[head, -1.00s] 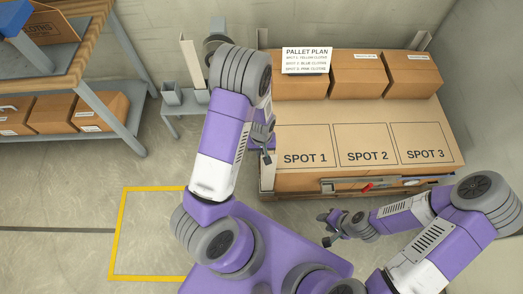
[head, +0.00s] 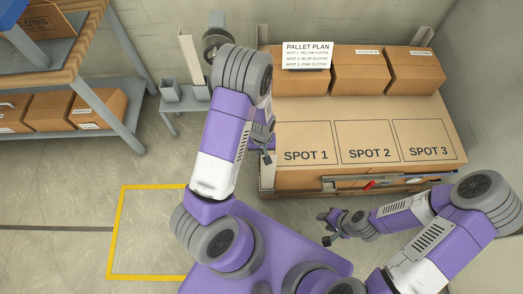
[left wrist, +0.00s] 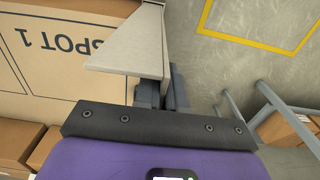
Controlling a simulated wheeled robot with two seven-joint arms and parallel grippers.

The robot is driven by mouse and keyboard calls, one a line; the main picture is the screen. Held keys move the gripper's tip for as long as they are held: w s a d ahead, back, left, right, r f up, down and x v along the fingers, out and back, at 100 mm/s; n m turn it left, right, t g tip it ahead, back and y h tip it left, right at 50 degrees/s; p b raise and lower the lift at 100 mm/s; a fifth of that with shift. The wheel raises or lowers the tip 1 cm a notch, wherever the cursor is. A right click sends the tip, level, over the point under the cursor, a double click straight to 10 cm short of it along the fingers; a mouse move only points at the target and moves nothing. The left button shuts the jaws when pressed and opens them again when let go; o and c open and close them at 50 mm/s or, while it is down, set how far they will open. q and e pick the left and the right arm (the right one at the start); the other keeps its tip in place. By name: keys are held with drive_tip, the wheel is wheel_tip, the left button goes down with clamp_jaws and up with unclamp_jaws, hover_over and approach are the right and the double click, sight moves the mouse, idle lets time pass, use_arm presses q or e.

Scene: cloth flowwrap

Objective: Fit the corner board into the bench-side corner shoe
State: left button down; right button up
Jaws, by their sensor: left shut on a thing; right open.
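The corner board is a pale beige angled strip. In the left wrist view the corner board (left wrist: 128,52) reaches away from my left gripper (left wrist: 158,97), which is shut on it. In the head view my left gripper (head: 266,153) is beside the pallet's left side, near the front-left corner. A pale upright strip (head: 267,178) shows just below it at that corner, and looks like the held board. The corner shoe there is too small and covered to make out, so I cannot tell whether the board is in it. My right gripper (head: 330,228) is open and empty in front of the pallet.
The pallet load (head: 395,112) has marked spots and several cartons along its back. A small grey stand (head: 183,122) holds another upright board (head: 188,62) to the left. A shelf bench (head: 100,100) is at far left. A tool with red parts (head: 385,181) lies along the front edge.

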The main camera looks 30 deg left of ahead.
use_arm(q)
drive_tip(key=shift+f+b, duration=0.35)
drive_tip(key=shift+f, duration=1.8)
drive_tip(key=c, duration=1.1)
unclamp_jaws()
drive_tip(key=shift+f, duration=0.1)
drive_tip(key=shift+c, duration=0.2)
drive_tip(key=shift+o, duration=0.3)
drive_tip(key=o, duration=0.4)
drive_tip(key=shift+r+p, duration=2.5)
drive_tip(key=shift+r, duration=0.55)
